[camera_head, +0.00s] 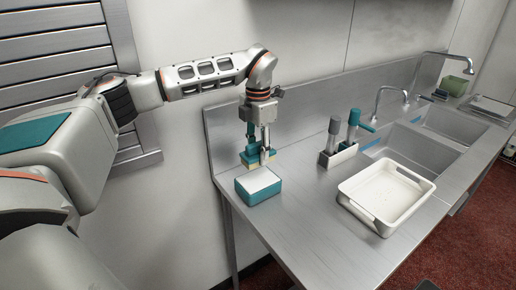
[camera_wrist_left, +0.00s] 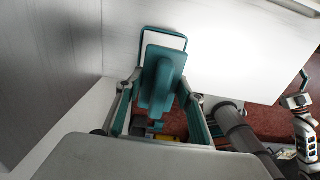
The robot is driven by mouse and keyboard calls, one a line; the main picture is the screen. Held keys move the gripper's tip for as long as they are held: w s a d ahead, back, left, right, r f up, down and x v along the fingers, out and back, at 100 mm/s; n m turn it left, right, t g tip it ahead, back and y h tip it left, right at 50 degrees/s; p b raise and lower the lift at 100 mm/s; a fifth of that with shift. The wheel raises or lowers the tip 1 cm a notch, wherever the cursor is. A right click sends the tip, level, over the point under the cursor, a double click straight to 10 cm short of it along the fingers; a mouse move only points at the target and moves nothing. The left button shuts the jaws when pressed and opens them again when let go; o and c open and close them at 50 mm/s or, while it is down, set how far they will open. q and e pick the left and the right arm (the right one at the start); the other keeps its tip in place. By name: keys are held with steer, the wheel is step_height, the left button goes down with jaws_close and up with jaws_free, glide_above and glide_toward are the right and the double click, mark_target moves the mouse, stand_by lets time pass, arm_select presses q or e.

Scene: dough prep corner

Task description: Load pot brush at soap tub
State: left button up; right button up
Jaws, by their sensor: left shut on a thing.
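My left gripper (camera_head: 264,158) is shut on the pot brush (camera_head: 249,153), a teal block-like brush with a pale yellow underside. The brush is upright at the far left end of the steel counter, just behind the soap tub; I cannot tell whether it touches the counter. In the left wrist view the teal brush (camera_wrist_left: 160,82) shows between the fingers. The soap tub (camera_head: 257,192) is a teal box with a white top, standing on the counter in front of the gripper. Its teal rim and white top also show in the left wrist view (camera_wrist_left: 176,40), partly hidden by the brush.
A white holder (camera_head: 342,156) with grey and teal handled tools stands right of the tub. A white tray (camera_head: 364,213) lies farther right, before the sinks (camera_head: 420,147) and taps. A wall and backsplash (camera_head: 305,118) rise close behind the gripper. Counter between tub and tray is clear.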

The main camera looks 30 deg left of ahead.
arm_select(q)
glide_above(258, 179)
steer(key=shift+f, duration=3)
steer(key=shift+f, duration=0.6)
steer(key=shift+r, duration=0.1)
steer(key=shift+r, duration=3.5)
steer(key=shift+s+d+f+m, duration=0.2)
steer(key=shift+d+m, duration=0.35)
steer(key=shift+m, duration=0.65)
steer(key=s+d+f+m, duration=0.2)
steer(key=s+d+m, duration=0.3)
steer(key=m, duration=0.9)
steer(key=s+d+f+m, duration=0.2)
steer(key=s+d+m, duration=0.4)
steer(key=m, duration=0.9)
steer(key=shift+s+d+f, duration=0.2)
steer(key=shift+s+d, duration=0.1)
steer(key=shift+s, duration=0.55)
